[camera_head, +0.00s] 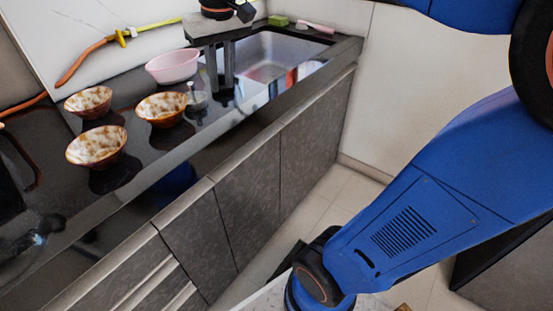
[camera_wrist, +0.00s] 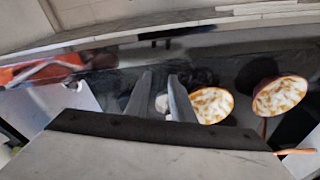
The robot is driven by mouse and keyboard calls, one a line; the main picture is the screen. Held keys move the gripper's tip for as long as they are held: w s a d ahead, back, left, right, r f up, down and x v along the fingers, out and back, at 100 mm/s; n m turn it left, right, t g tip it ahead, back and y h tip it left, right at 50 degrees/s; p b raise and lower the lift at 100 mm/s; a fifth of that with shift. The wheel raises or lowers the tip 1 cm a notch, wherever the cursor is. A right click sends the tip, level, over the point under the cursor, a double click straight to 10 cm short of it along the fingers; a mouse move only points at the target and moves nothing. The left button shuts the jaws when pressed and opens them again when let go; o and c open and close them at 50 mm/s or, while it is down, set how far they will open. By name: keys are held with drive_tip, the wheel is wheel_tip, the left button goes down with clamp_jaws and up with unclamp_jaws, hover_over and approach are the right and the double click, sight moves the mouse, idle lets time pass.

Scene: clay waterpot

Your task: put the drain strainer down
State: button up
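The drain strainer appears to be the small grey piece with a thin upright knob (camera_head: 197,98) on the dark counter. It sits between the nearest brown-and-white bowl (camera_head: 161,109) and my gripper (camera_head: 220,92). My gripper points down over the counter beside the sink (camera_head: 270,55). Its two fingers are apart with a clear gap, and nothing is visibly clamped in the head view. In the wrist view a pale piece, likely the strainer (camera_wrist: 162,104), shows between the fingers of my gripper (camera_wrist: 161,78), partly hidden by them. I cannot tell whether they touch it.
Two more bowls, one at the back (camera_head: 88,101) and one in front (camera_head: 97,147), stand on the counter at left. A pink basin (camera_head: 173,66) is behind the gripper. A green sponge (camera_head: 278,20) lies at the sink's far edge. An orange-and-yellow hose (camera_head: 105,42) runs along the wall.

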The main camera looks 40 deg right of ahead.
drive_tip(key=s+d+f+t, duration=0.1)
drive_tip(key=s+d+f, duration=0.1)
drive_tip(key=s+f, duration=0.5)
drive_tip(key=s, duration=0.2)
drive_tip(key=shift+s+d+f, duration=0.2)
drive_tip(key=shift+s, duration=0.2)
drive_tip(key=shift+o, duration=0.3)
drive_tip(key=s+d+f+t, duration=0.1)
drive_tip(key=s+f, duration=0.6)
drive_tip(key=f, duration=0.1)
drive_tip(key=shift+d+f+t, duration=0.15)
drive_tip(key=shift+f+t, duration=0.15)
drive_tip(key=shift+t, duration=0.1)
wheel_tip(320, 180, up, 26)
drive_tip(key=n+g, duration=0.5)
drive_tip(key=n, duration=1.3)
hover_over(190, 82)
drive_tip(key=f, duration=1.6)
drive_tip(key=shift+s+f, duration=0.15)
drive_tip(key=shift+s, duration=0.05)
drive_tip(key=shift+c, duration=0.7)
clamp_jaws()
